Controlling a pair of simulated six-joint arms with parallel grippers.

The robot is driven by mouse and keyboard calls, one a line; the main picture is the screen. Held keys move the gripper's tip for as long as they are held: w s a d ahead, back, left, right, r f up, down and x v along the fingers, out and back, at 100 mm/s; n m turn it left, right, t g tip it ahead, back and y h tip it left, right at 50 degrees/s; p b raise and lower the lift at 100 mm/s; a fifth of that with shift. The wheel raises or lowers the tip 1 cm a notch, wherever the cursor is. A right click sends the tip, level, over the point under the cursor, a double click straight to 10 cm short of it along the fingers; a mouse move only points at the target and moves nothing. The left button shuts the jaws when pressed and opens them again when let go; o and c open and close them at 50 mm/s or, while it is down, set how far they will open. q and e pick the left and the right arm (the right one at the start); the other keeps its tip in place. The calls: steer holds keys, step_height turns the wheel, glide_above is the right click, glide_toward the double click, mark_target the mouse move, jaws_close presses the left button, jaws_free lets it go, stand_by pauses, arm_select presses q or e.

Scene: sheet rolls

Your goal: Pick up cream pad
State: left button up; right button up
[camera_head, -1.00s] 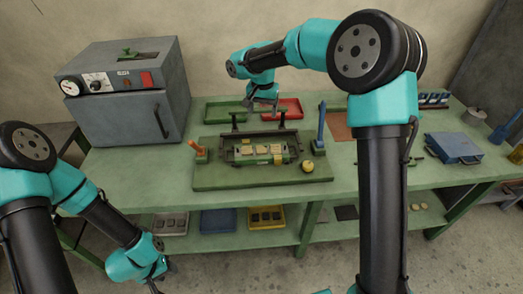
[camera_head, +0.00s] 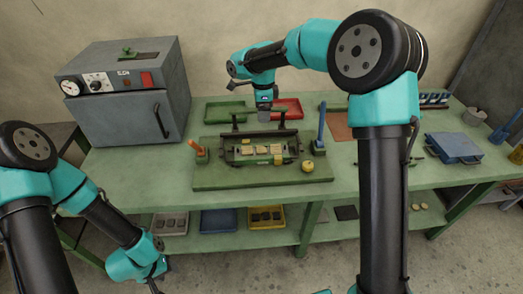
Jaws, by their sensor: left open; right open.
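Small cream pads (camera_head: 263,149) lie on the dark fixture in the middle of the green work board (camera_head: 225,178). They are too small to tell apart clearly. My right gripper (camera_head: 264,117) is open, pointing down just behind the fixture and above the far crossbar, apart from the pads. Its fingers are small and seen nearly edge-on. My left gripper (camera_head: 156,286) is open, low at the bottom left in front of the bench, far from the pads and partly cut off by the frame edge.
An orange-handled tool (camera_head: 196,147) and a blue upright tool (camera_head: 321,125) flank the fixture. A yellow knob (camera_head: 308,166) stands at its right. Green (camera_head: 229,112) and red (camera_head: 291,108) trays lie behind. A grey oven (camera_head: 120,115) stands left, a blue case (camera_head: 454,147) right.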

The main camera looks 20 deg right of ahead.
glide_above(262, 149)
step_height(262, 149, down, 12)
steer(key=shift+w+d+r, duration=0.1)
steer(key=shift+d, duration=0.05)
steer(key=shift+f, duration=0.2)
stand_by(0.3)
steer(key=shift+a+f, duration=0.2)
steer(key=shift+f, duration=2.45)
steer(key=shift+f, duration=0.15)
steer(key=c, duration=1.2)
